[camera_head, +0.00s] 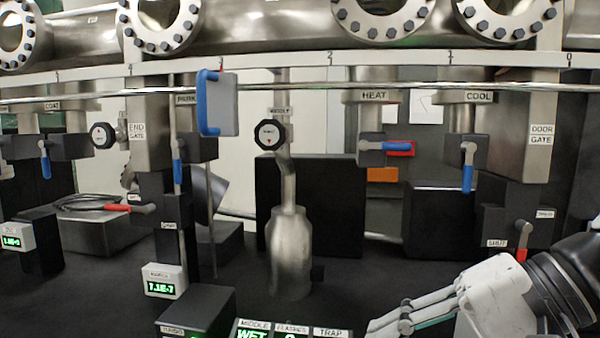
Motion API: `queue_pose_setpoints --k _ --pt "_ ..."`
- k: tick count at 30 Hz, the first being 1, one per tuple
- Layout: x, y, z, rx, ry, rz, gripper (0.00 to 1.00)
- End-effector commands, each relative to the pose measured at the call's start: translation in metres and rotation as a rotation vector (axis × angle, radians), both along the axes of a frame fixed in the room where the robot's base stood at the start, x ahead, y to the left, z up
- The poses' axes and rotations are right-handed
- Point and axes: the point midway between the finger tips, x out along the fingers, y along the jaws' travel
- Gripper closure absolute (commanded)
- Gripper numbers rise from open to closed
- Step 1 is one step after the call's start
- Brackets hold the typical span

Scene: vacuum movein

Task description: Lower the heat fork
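The HEAT label (374,96) sits on a grey fitting below the long rail, right of centre. Under it is a dark box (370,150) with a blue-handled lever (397,147). The lever lies level and points right, with a red piece around or behind its blue handle. No part is marked as a fork. My gripper (385,324) is at the lower right, well below the HEAT lever and apart from it. Its fingers point left, and their tips run close to the bottom edge. The gap between the fingers cannot be made out.
The COOL lever (467,168) hangs down to the right. The DOOR GATE column (527,140) and SHUT lever (523,240) stand near my arm. A metal flask (290,250) stands at centre. Black boxes (437,220) stand behind. Display boxes (290,330) line the bottom edge.

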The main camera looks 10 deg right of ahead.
Motion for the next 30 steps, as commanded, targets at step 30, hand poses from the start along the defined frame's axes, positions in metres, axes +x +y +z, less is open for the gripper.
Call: queue_pose_setpoints --k 30 --pt "0.1 -0.135 0.207 0.401 -0.332 -0.58 0.68"
